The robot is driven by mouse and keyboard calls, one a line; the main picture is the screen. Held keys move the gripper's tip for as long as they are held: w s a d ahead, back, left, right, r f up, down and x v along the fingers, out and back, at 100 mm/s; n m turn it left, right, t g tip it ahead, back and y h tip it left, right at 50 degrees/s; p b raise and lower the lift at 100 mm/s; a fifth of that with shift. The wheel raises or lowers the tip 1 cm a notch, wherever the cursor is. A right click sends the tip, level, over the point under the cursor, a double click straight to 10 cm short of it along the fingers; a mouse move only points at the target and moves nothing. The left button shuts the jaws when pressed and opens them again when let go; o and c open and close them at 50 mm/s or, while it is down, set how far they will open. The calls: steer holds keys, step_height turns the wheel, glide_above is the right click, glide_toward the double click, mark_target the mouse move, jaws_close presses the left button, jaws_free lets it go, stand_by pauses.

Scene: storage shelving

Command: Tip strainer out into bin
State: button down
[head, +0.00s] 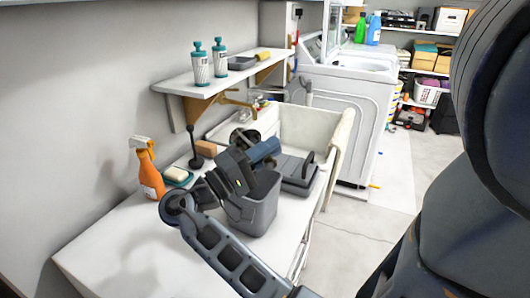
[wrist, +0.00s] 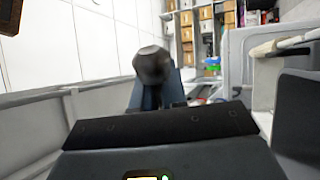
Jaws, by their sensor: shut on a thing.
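My gripper (head: 268,149) is above the grey bin (head: 258,211), which stands open on the white counter. In the wrist view my gripper (wrist: 155,93) has its bluish fingers shut on a dark, rounded thing, which I take to be the strainer (wrist: 152,64). It sits at the fingertips, and its inside is not visible. In the head view a dark round shape shows just behind my gripper, and I cannot tell whether it is the strainer. My wrist and arm hide part of the bin's opening, so its contents do not show.
A dark grey lidded box (head: 298,174) stands right of the bin. An orange spray bottle (head: 148,168), a soap dish (head: 177,176) and a black plunger-like tool (head: 195,151) stand near the wall. A white sink (head: 311,127) lies behind. The front left counter is clear.

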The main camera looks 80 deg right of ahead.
steer(key=shift+s+a+f+m+g+y+b, duration=0.4)
steer(key=shift+f+m+b, duration=0.4)
steer(key=shift+m+b, duration=0.55)
steer(key=shift+s+a+f+m+g+y+b, duration=0.2)
steer(key=shift+f+m+y+b, duration=0.55)
steer(key=shift+b, duration=0.95)
steer(key=shift+s+a+f+m+g+y+b, duration=0.25)
steer(key=shift+f+m+b, duration=0.65)
steer(key=shift+m+b, duration=0.6)
